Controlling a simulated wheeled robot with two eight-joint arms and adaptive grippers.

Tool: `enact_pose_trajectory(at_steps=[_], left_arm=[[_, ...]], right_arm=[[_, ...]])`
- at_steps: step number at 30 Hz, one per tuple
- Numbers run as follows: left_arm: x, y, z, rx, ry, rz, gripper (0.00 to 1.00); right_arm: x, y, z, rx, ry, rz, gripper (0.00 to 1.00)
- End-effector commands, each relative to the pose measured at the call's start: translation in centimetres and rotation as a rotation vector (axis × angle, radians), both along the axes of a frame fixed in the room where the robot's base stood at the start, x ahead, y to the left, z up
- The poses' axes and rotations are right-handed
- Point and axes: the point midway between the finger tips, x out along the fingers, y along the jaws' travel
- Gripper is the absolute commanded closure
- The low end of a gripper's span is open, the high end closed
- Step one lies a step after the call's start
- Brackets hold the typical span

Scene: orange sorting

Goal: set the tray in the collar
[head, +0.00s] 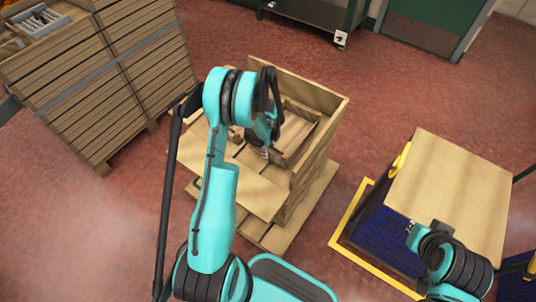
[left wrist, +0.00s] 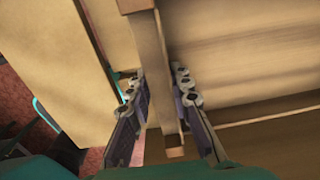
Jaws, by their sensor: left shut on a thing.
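The collar (head: 325,92) is a light wooden frame standing on a pallet in the middle of the head view. The brown wooden tray (head: 306,145) shows inside the collar's walls, partly hidden by my left arm. I cannot tell whether it rests on the bottom. My left gripper (head: 266,152) points down inside the collar, shut on the tray's wall. In the left wrist view its two fingers (left wrist: 157,88) stand on either side of that wooden wall (left wrist: 172,122). My right gripper (head: 411,229) is at the lower right, apart from the collar; its fingers are too small to read.
Stacked slatted wooden crates (head: 90,85) stand at the left, with a grey box (head: 42,22) on top. A wooden-topped blue stand (head: 450,185) is at the right, beside a yellow frame (head: 347,218). A dark table (head: 310,12) is at the back. Red floor is clear between.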

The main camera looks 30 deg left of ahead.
Motion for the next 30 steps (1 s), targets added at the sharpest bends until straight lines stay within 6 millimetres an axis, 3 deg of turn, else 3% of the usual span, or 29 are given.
enact_pose_trajectory(at_steps=[8,19,20,21,30], left_arm=[[0.0,0.0,-3.7,0.000,0.000,0.000,1.00],[0.0,0.0,-4.0,0.000,0.000,0.000,1.00],[0.0,0.0,-3.9,0.000,0.000,0.000,0.72],[0.0,0.0,-3.9,0.000,0.000,0.000,0.62],[0.0,0.0,-3.9,0.000,0.000,0.000,0.59]], right_arm=[[0.0,0.0,-1.7,0.000,0.000,0.000,1.00],[0.0,0.0,-1.5,0.000,0.000,0.000,1.00],[0.0,0.0,-1.5,0.000,0.000,0.000,1.00],[0.0,0.0,-1.5,0.000,0.000,0.000,1.00],[0.0,0.0,-1.6,0.000,0.000,0.000,1.00]])
